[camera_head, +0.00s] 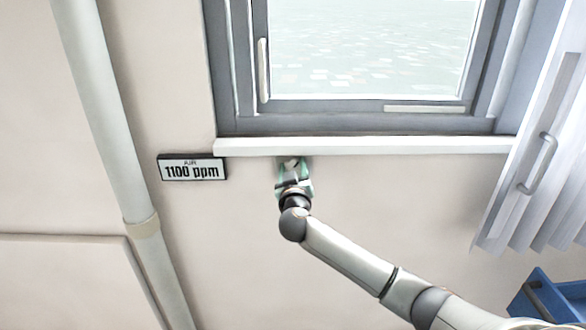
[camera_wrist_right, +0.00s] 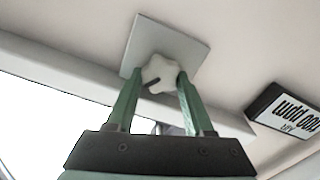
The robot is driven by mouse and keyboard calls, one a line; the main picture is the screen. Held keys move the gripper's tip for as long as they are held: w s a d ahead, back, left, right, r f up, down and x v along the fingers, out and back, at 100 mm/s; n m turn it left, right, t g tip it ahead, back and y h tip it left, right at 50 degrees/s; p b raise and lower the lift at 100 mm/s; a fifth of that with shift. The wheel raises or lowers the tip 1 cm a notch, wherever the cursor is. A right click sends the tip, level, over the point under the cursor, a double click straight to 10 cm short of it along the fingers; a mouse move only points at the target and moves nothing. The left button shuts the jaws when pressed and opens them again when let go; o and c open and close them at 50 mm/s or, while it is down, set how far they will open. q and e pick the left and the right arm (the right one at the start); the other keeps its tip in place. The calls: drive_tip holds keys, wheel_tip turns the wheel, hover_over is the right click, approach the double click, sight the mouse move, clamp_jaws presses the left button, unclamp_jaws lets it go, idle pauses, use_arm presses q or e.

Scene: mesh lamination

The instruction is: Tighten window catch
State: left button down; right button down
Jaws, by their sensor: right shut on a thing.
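The window catch is a pale lobed knob (camera_wrist_right: 160,73) on a square grey plate (camera_wrist_right: 176,45), fixed to the wall just below the window sill. My right gripper (camera_wrist_right: 158,86) has its green fingers on both sides of the knob and is shut on it in the right wrist view. In the head view my right gripper (camera_head: 293,170) reaches up to the wall under the sill and hides most of the catch. The window (camera_head: 370,50) above has a grey frame. My left gripper is not in view.
An air display (camera_head: 192,168) reading 1100 ppm is on the wall left of my right gripper. The white sill (camera_head: 400,146) runs just above. A pipe (camera_head: 105,120) runs down the left. Blinds with a handle (camera_head: 540,165) and a blue crate (camera_head: 550,300) are at right.

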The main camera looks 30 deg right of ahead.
drive_tip(key=shift+f+m+b, duration=0.2)
drive_tip(key=shift+m+b, duration=0.2)
drive_tip(key=shift+b, duration=0.2)
drive_tip(key=m+b, duration=0.5)
drive_tip(key=b, duration=0.2)
drive_tip(key=shift+s+f+m+b, duration=0.1)
drive_tip(key=shift+m+b, duration=0.2)
drive_tip(key=shift+b, duration=0.05)
drive_tip(key=shift+m+b, duration=0.35)
drive_tip(key=shift+m, duration=0.05)
drive_tip(key=shift+d+m+b, duration=0.1)
drive_tip(key=shift+m+b, duration=0.2)
drive_tip(key=shift+m, duration=0.4)
drive_tip(key=shift+r+m+b, duration=0.2)
drive_tip(key=shift+m+b, duration=0.5)
drive_tip(key=shift+m, duration=0.1)
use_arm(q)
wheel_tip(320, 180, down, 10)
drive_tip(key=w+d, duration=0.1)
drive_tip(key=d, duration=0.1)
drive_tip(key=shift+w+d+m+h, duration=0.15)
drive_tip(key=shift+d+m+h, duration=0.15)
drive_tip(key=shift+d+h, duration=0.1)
use_arm(e)
drive_tip(key=shift+m, duration=0.3)
